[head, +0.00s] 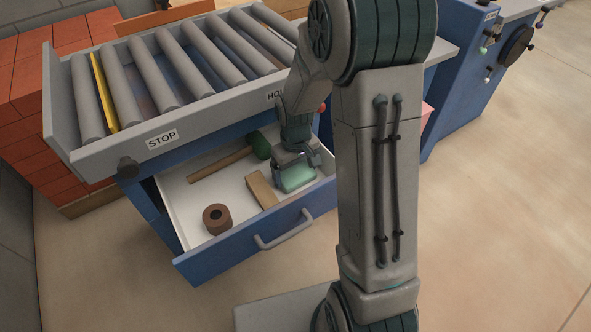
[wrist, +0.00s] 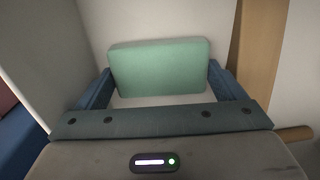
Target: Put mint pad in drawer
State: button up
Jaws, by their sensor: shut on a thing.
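The mint pad (head: 296,178) is a pale green block in the right part of the open drawer (head: 284,240), which has a blue front and a white inside. My gripper (head: 297,163) reaches down into the drawer and is shut on the pad. In the wrist view the pad (wrist: 160,68) sits between the two blue fingers (wrist: 160,88), with the white drawer surface around it. I cannot tell whether the pad touches the drawer floor.
In the drawer lie a tan wooden block (head: 261,190), a green-headed mallet (head: 225,162) and a brown ring (head: 216,218). A grey roller table (head: 165,139) overhangs the drawer's back. Red bricks (head: 30,110) stand at left. Bare drawer floor shows between the objects.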

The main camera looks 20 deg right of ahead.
aim_at(295, 173)
jog(key=o, duration=0.7)
jog(key=shift+f, duration=0.1)
notch_tip(295, 173, up, 12)
jog(key=p, duration=0.4)
jog(key=shift+s+d+r+m+t, duration=0.15)
jog(key=shift+s+r+m, duration=0.75)
jog(key=shift+s, duration=1.8)
jog(key=shift+s+d+r+m+t, duration=0.1)
jog(key=shift+s+r+m+t, duration=0.15)
jog(key=shift+s+r, duration=1.85)
jog(key=shift+s+d+r+m+t, duration=0.15)
jog(key=shift+s+r+m, duration=0.45)
jog(key=shift+s, duration=2.65)
